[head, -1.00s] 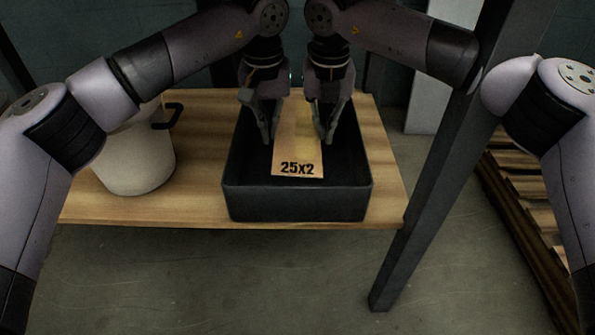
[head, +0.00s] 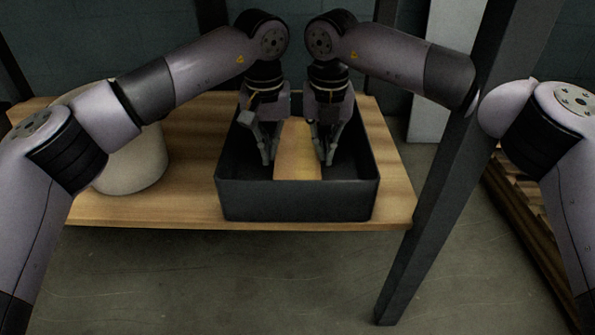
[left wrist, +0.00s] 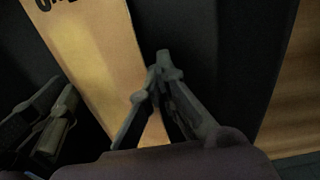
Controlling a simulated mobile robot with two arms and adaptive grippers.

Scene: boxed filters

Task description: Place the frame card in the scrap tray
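The frame card (head: 298,160) is a tan, flat, long piece that lies low inside the dark scrap tray (head: 295,202). The tray's front wall hides its near end. Dark lettering on the card (left wrist: 95,45) shows partly at the top of the left wrist view. My left gripper (head: 267,158) is at the card's left edge, its fingertips together beside that edge; it also shows in the left wrist view (left wrist: 163,60). My right gripper (head: 328,158) is at the card's right edge, its fingers close together. I cannot tell whether either gripper touches the card.
The tray stands on a wooden table (head: 190,205) near its front edge. A white pot (head: 135,165) stands left of the tray, partly behind my left arm. A dark post (head: 440,190) rises right of the table. Wooden slats (head: 520,210) are at the far right.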

